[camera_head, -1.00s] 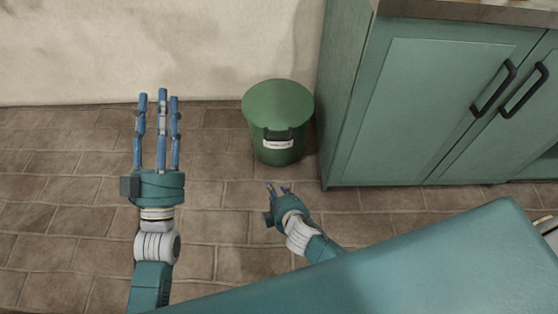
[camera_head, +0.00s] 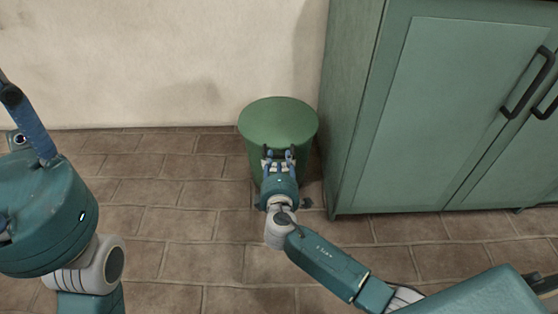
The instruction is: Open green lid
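The green lid (camera_head: 278,121) sits flat and closed on top of the green bin (camera_head: 257,160), which stands on the floor beside the cabinet. My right gripper (camera_head: 280,153) is at the front of the bin, just below the lid's front edge, with its fingers pointing at the bin. Its fingers are apart, with no object visible between them. They hide the black handle and white label area, and I cannot tell whether they touch it. My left gripper (camera_head: 28,120) is large and close at the left edge, partly cut off. Its opening cannot be judged.
A teal cabinet (camera_head: 440,110) with black handles stands right of the bin, close to it. A pale wall (camera_head: 160,60) is behind the bin. The tiled floor (camera_head: 190,230) left of the bin is clear.

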